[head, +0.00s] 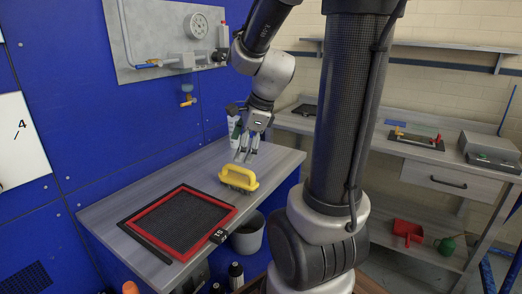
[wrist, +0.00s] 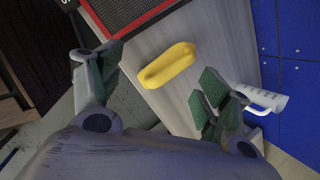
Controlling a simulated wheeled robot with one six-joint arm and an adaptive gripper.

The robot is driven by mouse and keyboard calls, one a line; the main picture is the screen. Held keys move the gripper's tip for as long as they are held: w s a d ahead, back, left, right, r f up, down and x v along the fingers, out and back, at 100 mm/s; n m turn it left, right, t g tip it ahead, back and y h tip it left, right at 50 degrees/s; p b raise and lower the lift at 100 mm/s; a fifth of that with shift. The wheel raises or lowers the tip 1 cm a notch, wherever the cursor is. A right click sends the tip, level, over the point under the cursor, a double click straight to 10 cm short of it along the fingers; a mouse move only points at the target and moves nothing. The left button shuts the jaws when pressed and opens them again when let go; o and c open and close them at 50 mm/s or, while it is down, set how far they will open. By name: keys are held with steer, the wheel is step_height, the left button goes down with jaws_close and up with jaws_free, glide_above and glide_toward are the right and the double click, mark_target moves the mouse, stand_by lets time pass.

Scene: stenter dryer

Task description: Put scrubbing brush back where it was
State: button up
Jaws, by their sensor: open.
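The scrubbing brush (head: 238,180) has a yellow loop handle and a dark base. It stands on the grey shelf (head: 155,183), to the right of a red-framed dark mesh panel. In the wrist view the brush (wrist: 168,65) lies beyond the fingers, near the middle. My gripper (head: 246,152) is above and slightly behind the brush in the head view, apart from it. In the wrist view my gripper (wrist: 155,85) has its green-padded fingers spread wide, with nothing between them.
The red-framed mesh panel (head: 168,246) fills the shelf's left part. A grey bucket (head: 247,234) is below the shelf edge. A workbench (head: 440,158) stands at right.

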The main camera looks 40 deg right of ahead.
steer(key=s+a+r+n+h, duration=0.1)
steer(key=s+r+n, duration=0.2)
steer(key=s+n, duration=0.4)
steer(key=s+a+r+n, duration=0.1)
steer(key=s+r+n, duration=0.2)
steer(key=s+n, duration=0.5)
steer(key=n, duration=0.8)
steer(key=shift+s+a+h, duration=0.25)
steer(key=shift+a+h, duration=0.1)
steer(key=shift+h, duration=0.05)
